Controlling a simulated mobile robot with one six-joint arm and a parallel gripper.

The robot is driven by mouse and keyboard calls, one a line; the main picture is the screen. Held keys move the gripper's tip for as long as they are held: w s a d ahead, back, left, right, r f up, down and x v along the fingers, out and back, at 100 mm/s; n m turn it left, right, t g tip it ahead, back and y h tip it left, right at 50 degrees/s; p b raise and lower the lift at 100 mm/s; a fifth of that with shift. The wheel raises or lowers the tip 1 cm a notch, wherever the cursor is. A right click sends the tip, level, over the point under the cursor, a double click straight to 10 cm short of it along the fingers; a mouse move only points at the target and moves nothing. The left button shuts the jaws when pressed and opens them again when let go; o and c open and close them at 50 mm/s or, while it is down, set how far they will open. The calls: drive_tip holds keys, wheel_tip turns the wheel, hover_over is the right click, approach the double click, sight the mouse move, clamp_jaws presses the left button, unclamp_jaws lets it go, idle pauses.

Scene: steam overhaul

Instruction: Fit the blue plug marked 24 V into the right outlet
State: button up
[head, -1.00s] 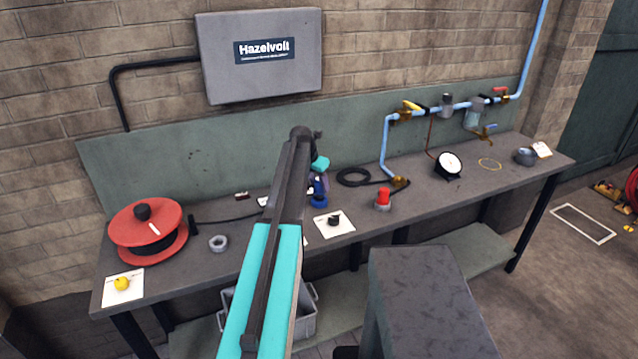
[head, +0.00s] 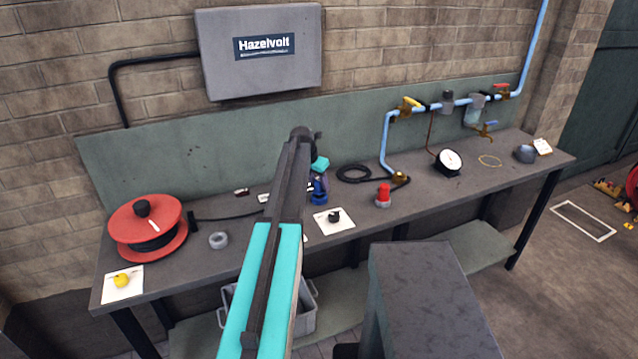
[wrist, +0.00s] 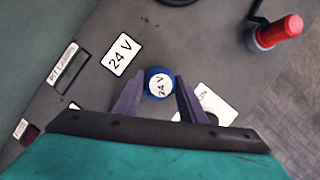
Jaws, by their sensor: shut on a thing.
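The blue plug (wrist: 160,84) shows in the wrist view with its white round face marked 24 V turned to the camera. My gripper (wrist: 160,90) has its two purple fingers on either side of it, shut on it. In the head view the blue plug (head: 320,190) is partly hidden behind my arm, over or on the bench. A white 24 V label (wrist: 121,54) lies up and left of the plug in the wrist view. I cannot make out an outlet opening; whatever is below the plug is hidden.
A red-topped fitting (head: 383,195) stands right of the plug. A white card with a black knob (head: 334,217) lies in front. A red cable reel (head: 148,230) and grey ring (head: 218,240) are at left. A PIT LAMPS label (wrist: 63,63) is at left in the wrist view.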

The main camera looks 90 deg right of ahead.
drive_tip(key=shift+f, duration=0.8)
drive_tip(key=o, duration=1.2)
drive_tip(key=shift+o, duration=0.2)
drive_tip(key=shift+r, duration=0.15)
drive_tip(key=b+v, duration=0.4)
drive_tip(key=v, duration=0.9)
drive_tip(key=shift+r, duration=0.25)
drive_tip(key=shift+w+a, duration=0.1)
